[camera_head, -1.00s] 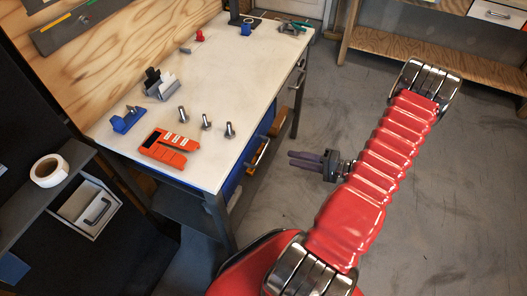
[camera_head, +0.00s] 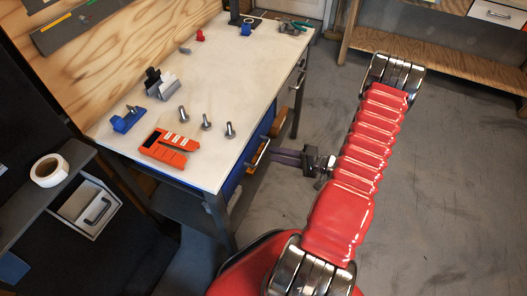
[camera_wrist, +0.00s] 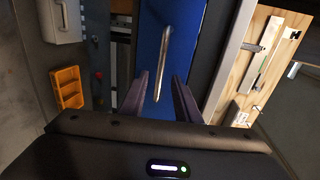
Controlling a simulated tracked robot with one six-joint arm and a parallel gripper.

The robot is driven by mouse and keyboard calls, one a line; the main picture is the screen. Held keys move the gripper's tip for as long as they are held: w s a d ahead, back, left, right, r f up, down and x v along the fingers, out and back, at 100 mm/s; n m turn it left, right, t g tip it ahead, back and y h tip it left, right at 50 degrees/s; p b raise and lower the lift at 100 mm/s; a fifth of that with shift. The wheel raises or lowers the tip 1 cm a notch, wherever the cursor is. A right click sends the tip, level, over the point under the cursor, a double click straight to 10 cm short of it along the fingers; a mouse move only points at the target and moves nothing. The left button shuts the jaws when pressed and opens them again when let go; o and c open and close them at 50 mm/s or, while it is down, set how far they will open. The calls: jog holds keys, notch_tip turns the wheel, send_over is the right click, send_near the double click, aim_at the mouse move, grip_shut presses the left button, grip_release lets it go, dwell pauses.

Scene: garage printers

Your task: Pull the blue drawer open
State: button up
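The blue drawer (camera_head: 233,183) sits under the white worktop at its right front side. Its metal bar handle (camera_head: 261,152) sticks out toward my gripper. The wrist view shows the blue drawer front (camera_wrist: 184,22) with the handle (camera_wrist: 162,62) running upright in the picture. My gripper (camera_head: 274,157) is at the handle, its dark fingers pointing left at the drawer. In the wrist view the two fingers (camera_wrist: 160,98) are apart, one on each side of the handle's near end. No contact with the handle shows. The drawer looks shut.
The worktop (camera_head: 215,95) carries several bolts, an orange case (camera_head: 165,148), a blue part (camera_head: 129,119) and clamps. A dark shelf with a tape roll (camera_head: 49,170) stands at the left. An orange bin (camera_wrist: 68,88) shows in the wrist view. The floor at the right is clear.

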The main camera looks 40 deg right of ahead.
aim_at(263, 151)
jog(key=x, duration=0.6)
jog(key=shift+w+a, duration=0.15)
jog(key=shift+a, duration=0.05)
jog(key=shift+c, duration=0.3)
grip_shut()
jog(key=shift+f, duration=0.1)
jog(key=shift+d, duration=0.25)
jog(key=shift+a, duration=0.15)
